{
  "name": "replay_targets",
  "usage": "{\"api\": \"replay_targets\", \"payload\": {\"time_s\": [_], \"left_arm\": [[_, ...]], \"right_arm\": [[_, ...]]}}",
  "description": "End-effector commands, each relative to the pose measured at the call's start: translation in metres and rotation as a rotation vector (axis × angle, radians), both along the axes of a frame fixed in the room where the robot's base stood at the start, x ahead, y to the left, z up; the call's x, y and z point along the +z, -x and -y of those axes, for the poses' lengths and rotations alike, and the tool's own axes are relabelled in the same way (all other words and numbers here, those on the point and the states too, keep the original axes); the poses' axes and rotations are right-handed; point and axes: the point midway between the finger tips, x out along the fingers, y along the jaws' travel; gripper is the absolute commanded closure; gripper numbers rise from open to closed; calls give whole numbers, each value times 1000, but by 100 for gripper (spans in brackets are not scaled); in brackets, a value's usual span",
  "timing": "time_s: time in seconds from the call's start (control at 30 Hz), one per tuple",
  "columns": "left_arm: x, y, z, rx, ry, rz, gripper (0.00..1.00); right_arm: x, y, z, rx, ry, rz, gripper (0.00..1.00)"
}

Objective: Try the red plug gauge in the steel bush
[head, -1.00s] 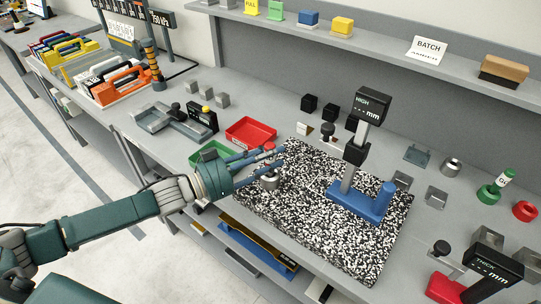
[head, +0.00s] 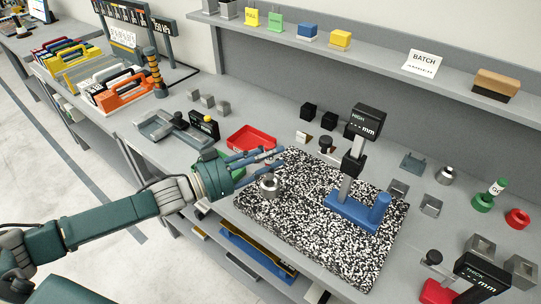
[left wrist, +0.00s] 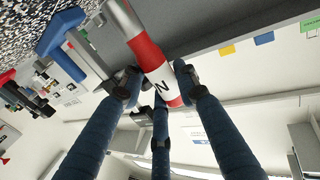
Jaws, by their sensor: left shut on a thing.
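In the head view the fingers mostly hide the gauge. The steel bush (head: 269,186) stands on the plate just below the fingers, its top partly hidden. I cannot tell whether gauge and bush touch. My right gripper is not in view.
The speckled plate (head: 310,235) carries a blue-based height gauge (head: 352,208) on its right. A green gauge stands in a green ring (head: 482,203) beside an empty red ring (head: 517,218). A red tray (head: 251,138) lies behind the gripper. The plate's front middle is clear.

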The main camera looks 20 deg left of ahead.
Motion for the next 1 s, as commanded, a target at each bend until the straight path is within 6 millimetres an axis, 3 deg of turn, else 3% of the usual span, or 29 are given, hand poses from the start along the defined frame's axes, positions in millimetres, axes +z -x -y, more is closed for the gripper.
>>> {"api": "replay_targets", "payload": {"time_s": [0.6,1.0], "left_arm": [[27,0,0,0,1,2,100],[27,0,0,-1,1,2,100]], "right_arm": [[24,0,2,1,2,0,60],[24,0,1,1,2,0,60]]}}
